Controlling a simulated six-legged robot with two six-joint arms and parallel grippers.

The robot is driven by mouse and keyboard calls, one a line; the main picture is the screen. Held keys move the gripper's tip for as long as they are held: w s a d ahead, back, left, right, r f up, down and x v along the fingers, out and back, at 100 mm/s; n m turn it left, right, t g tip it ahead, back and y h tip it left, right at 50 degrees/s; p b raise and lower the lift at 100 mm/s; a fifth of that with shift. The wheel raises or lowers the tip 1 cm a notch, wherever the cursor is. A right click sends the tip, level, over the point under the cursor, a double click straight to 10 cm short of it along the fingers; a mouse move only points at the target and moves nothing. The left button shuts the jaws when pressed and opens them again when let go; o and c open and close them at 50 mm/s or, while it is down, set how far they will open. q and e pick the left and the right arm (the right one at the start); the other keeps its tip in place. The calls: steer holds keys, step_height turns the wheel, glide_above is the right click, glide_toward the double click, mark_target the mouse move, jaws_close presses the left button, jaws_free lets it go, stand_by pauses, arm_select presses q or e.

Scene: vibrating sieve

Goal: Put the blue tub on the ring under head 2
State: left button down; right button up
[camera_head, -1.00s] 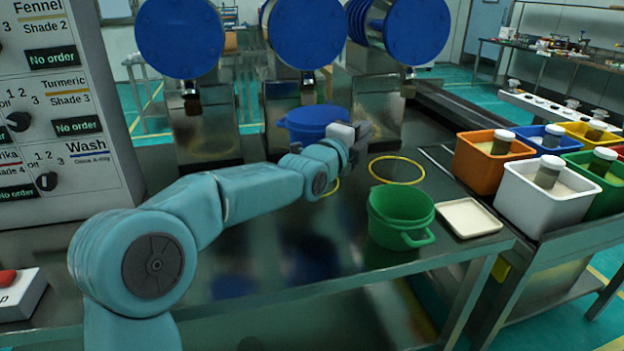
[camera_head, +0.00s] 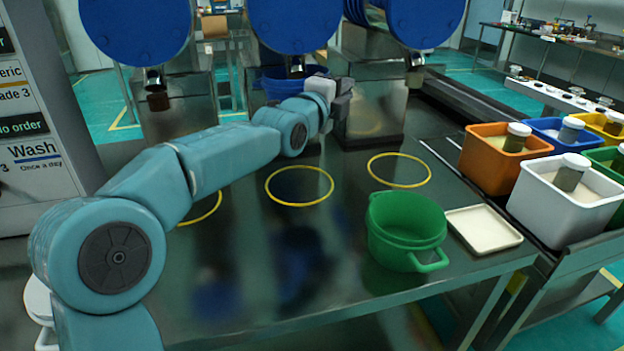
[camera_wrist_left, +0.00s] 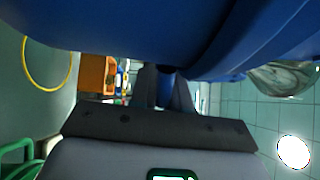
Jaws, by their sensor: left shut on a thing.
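The blue tub (camera_head: 279,84) is held up in the head view, just below the middle blue head (camera_head: 295,20), which I take as head 2. The tub's right side is hidden by my left gripper (camera_head: 343,98), which is shut on it. In the left wrist view the tub (camera_wrist_left: 150,30) fills the top, and the gripper fingers (camera_wrist_left: 165,88) reach up to it. The middle yellow ring (camera_head: 300,203) lies empty on the dark table, nearer to me than the tub. My right gripper is not in view.
Another yellow ring (camera_head: 399,183) lies bare to the right; a left ring (camera_head: 208,213) is partly behind my arm. A green tub (camera_head: 405,235) and a cream tray (camera_head: 484,230) stand front right. Coloured bins (camera_head: 493,170) line the right side. The front middle of the table is clear.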

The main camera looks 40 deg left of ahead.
arm_select(q)
step_height(320, 180, down, 19)
steer(key=b, duration=0.5)
steer(key=shift+d+f+b, duration=0.1)
steer(key=shift+f+b, duration=0.1)
steer(key=shift+b, duration=0.2)
steer(key=c, duration=1.1)
jaws_free()
steer(key=shift+s, duration=0.15)
steer(key=s, duration=1.1)
steer(key=shift+s+d+f+p, duration=0.1)
steer(key=shift+s+d+p, duration=0.15)
steer(key=shift+s+p, duration=0.1)
